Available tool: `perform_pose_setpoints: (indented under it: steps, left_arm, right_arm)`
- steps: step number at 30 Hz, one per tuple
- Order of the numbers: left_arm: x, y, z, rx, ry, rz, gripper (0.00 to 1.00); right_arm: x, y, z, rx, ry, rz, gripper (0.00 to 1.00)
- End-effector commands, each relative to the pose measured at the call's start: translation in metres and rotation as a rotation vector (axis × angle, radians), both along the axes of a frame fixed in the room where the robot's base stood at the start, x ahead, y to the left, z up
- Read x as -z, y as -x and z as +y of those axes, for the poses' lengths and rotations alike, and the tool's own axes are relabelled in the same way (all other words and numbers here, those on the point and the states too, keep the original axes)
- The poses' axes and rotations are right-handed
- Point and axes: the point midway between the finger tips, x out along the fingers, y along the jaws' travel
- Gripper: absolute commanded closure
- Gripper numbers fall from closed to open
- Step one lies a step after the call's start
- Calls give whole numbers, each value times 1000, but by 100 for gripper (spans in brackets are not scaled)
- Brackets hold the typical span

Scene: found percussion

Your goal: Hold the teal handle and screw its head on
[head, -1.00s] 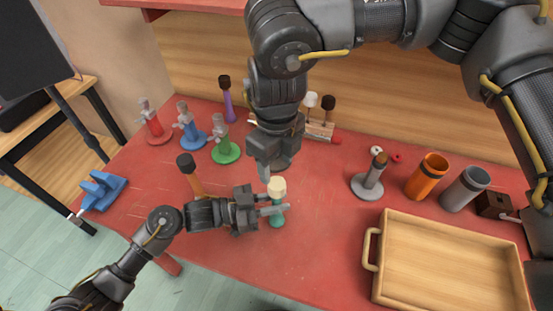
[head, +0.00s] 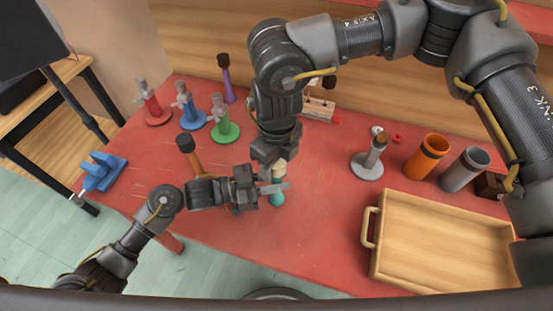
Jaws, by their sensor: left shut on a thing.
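The teal handle (head: 277,199) stands upright on the red table near its front middle. My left gripper (head: 273,188) comes in from the left and is shut on the handle; its fingers cover the handle's upper part. A cream head (head: 279,170) shows just above the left fingers, at the handle's top. My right gripper (head: 277,162) points down from above at the head and hides most of it. Whether its jaws are closed on the head is hidden, and so is the joint between head and handle.
A wooden tray (head: 369,226) lies at the right. A grey stand (head: 366,168), orange cup (head: 425,156) and grey cup (head: 464,170) are behind it.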

Motion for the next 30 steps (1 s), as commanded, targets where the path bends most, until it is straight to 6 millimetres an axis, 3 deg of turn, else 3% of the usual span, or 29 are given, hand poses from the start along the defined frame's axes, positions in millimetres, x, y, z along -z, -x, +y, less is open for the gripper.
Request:
perform_pose_setpoints:
  steps: [1, 9, 16, 17, 21, 30]
  left_arm:
    - [0, 0, 0, 0, 0, 0, 100]
    - [0, 0, 0, 0, 0, 0, 100]
    - [0, 0, 0, 0, 0, 0, 100]
    - [0, 0, 0, 0, 0, 0, 100]
    - [0, 0, 0, 0, 0, 0, 100]
    - [0, 0, 0, 0, 0, 0, 100]
  right_arm:
    - [0, 0, 0, 0, 0, 0, 53]
    - [0, 0, 0, 0, 0, 0, 89]
    - [0, 0, 0, 11, 1, -1, 91]
    - [0, 0, 0, 11, 0, 0, 60]
    - [0, 0, 0, 11, 0, 0, 41]
    - [-1, 0, 0, 11, 0, 0, 38]
